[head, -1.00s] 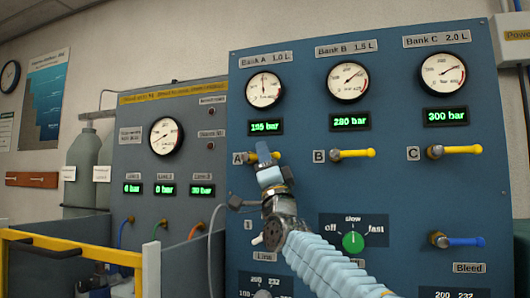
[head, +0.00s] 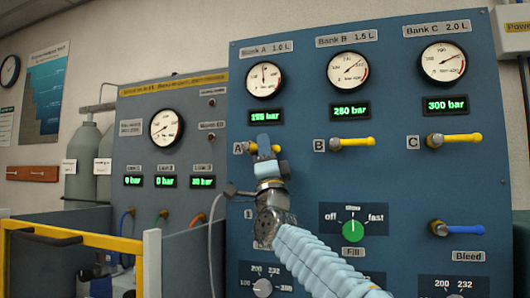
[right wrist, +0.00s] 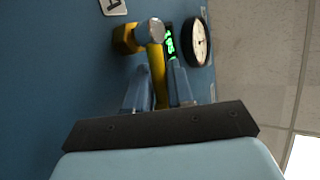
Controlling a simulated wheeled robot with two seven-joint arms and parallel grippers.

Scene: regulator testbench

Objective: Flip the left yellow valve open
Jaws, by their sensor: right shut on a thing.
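The left yellow valve handle (head: 275,148) is at label A on the blue panel, under the Bank A gauge. The silver pivot is beyond the fingertips. The display above reads about 195 bar, though it is blurred. My left gripper is not in view.
Yellow valves B (head: 353,143) and C (head: 455,139) stand to the right. A blue bleed valve (head: 458,229) and a green fill knob (head: 352,231) are lower. A grey cable (head: 210,250) hangs left of my right arm. A yellow rail (head: 70,242) crosses the lower left.

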